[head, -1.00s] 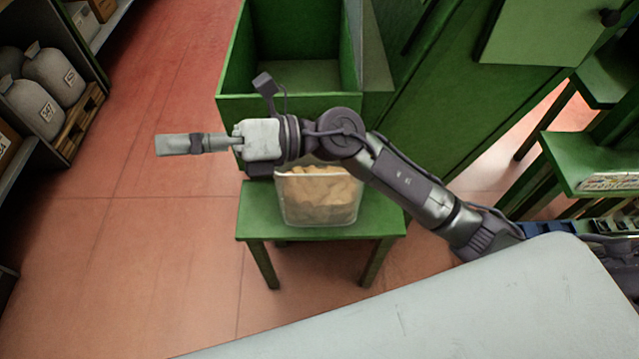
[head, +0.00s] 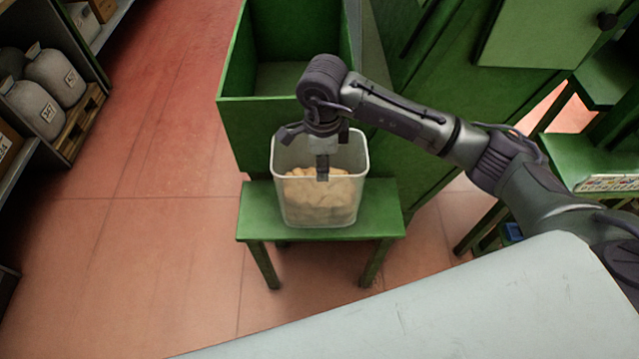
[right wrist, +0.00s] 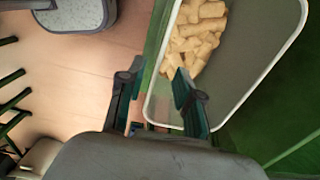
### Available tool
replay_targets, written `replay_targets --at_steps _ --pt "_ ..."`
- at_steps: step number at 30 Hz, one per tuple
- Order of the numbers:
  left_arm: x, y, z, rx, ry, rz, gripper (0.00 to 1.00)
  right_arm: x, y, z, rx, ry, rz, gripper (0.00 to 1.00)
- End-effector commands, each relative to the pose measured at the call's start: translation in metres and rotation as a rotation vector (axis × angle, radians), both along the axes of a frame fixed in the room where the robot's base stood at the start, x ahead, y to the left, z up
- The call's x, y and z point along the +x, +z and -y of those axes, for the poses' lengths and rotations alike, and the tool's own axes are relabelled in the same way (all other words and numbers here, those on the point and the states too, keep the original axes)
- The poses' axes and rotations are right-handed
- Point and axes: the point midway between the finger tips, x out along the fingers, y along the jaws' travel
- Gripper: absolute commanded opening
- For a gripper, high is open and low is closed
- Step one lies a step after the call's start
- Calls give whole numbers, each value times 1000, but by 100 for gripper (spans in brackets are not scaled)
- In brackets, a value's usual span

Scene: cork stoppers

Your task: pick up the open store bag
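The open store bag (head: 290,210) is a pale, see-through, box-shaped container with an open top, part filled with light brown corks (head: 320,198). It stands upright on a small green stool (head: 382,220). My right gripper (head: 322,174) points down over its mouth in the head view. In the right wrist view my right gripper (right wrist: 158,72) has its fingers apart with nothing held. One wall of the bag (right wrist: 153,98) runs between the fingers, with one finger over the inside and one outside. I cannot tell if they touch it. My left gripper is not in view.
A green open-topped bin (head: 235,108) stands right behind the stool, with a green cabinet (head: 460,115) to the right. Shelves with grey sacks (head: 52,75) are at the far left. The red floor (head: 150,220) left of the stool is clear.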

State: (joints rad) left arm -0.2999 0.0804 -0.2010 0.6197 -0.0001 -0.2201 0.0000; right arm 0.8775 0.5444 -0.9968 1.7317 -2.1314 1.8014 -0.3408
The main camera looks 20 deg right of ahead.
Motion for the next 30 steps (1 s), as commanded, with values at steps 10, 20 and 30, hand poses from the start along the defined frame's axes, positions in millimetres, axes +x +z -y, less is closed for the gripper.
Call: replay_targets --at_steps 10,20,30 --pt "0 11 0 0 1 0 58 -1 -31 -3 2 0 -3 34" --pt "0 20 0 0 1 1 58 0 -71 -5 2 1 1 34" --pt "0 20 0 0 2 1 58 1 -72 -4 3 1 2 14"
